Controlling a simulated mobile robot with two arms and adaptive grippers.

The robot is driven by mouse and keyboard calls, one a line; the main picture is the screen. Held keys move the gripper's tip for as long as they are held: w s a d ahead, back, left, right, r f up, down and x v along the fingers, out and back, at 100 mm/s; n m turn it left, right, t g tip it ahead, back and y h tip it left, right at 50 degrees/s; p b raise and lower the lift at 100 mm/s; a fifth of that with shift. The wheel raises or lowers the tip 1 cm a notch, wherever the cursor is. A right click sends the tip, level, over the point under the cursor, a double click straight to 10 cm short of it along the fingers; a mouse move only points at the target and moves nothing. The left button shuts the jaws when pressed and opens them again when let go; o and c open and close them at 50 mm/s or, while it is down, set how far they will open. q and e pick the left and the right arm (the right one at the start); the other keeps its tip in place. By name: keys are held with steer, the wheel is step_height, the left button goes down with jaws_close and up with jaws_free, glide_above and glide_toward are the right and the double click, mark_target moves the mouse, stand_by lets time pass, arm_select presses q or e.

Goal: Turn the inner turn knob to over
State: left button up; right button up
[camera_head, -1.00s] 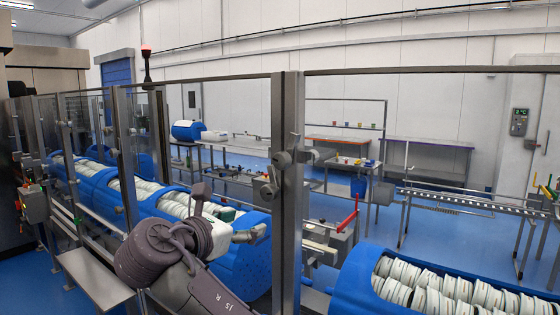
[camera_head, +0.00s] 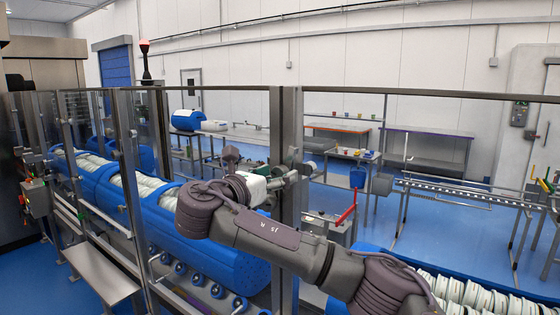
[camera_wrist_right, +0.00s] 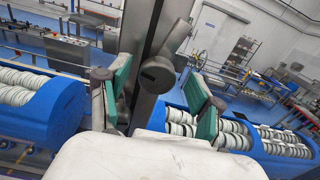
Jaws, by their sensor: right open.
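A dark round turn knob (camera_wrist_right: 157,74) sits on the metal door post (camera_wrist_right: 140,40) in the right wrist view. It appears between the two green-padded fingers of my right gripper (camera_wrist_right: 158,82), with gaps on both sides. I cannot tell whether the fingertips reach past it in depth. In the head view my right gripper (camera_head: 282,178) is open at the post (camera_head: 289,120), and its white body and fingers hide most of the latch parts there. I cannot read the knob's turn angle. My left gripper is not in view.
Clear fence panels with metal frames run along the left. Blue tubs (camera_head: 215,240) filled with white rolls stand behind them, and another tub (camera_head: 475,297) is at lower right. A metal step (camera_head: 97,270) is at lower left. A red handle (camera_head: 346,215) stands beyond the post.

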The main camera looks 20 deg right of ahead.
steer(key=shift+x, duration=0.9)
steer(key=shift+w+f, duration=0.1)
steer(key=shift+f, duration=0.05)
steer(key=c, duration=1.1)
steer(key=shift+c, duration=0.2)
